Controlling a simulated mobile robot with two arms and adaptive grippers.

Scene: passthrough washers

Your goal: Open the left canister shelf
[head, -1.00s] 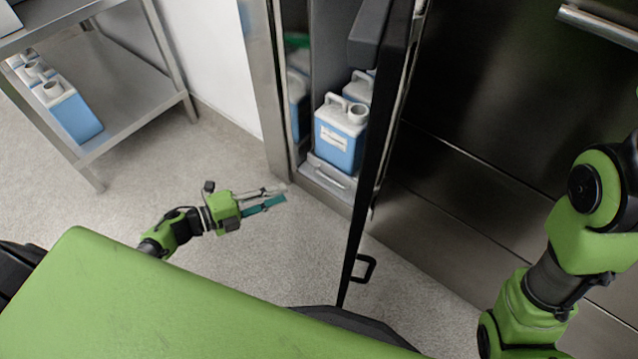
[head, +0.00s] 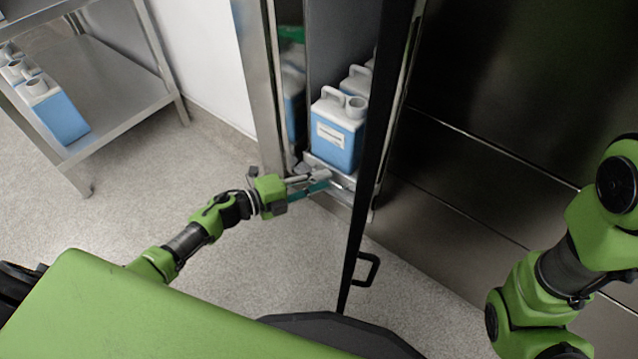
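The canister shelf (head: 342,193) is a low metal tray at the bottom of an open cabinet bay. White and blue canisters (head: 338,135) stand on it. My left gripper (head: 326,179) reaches in from the left, with its fingers at the front edge of the shelf, over its handle area. The fingers look a little apart, but they overlap the shelf front, and I cannot tell whether they touch or hold it. My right arm (head: 570,240) shows at the right; its gripper is out of view.
A dark door (head: 374,150) with a black handle (head: 368,270) stands open, edge-on, just right of the shelf. A metal rack (head: 125,105) with canisters (head: 52,108) is at the left. The floor (head: 130,215) between rack and cabinet is clear.

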